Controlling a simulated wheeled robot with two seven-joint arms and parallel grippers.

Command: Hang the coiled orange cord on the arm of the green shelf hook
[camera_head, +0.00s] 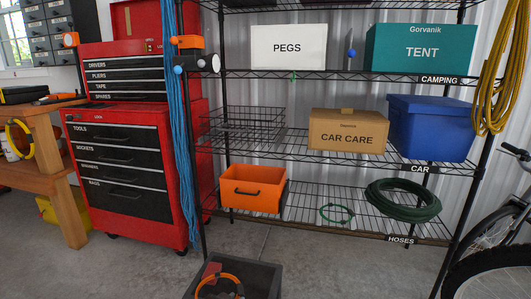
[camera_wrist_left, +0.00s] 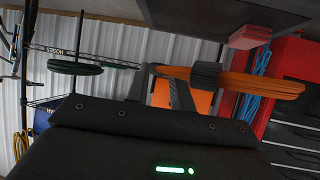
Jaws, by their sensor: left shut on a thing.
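The green shelf hook (camera_head: 293,76) is a small green piece under the edge of the upper shelf, below the PEGS box, well above and to the right of the cord. My right gripper is not in view.
The wire shelf carries an orange bin (camera_head: 240,191), a CAR CARE box (camera_head: 347,130) and a green hose (camera_head: 403,201). Blue cord (camera_head: 177,130) hangs by the left post. A bicycle (camera_head: 497,260) is at right.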

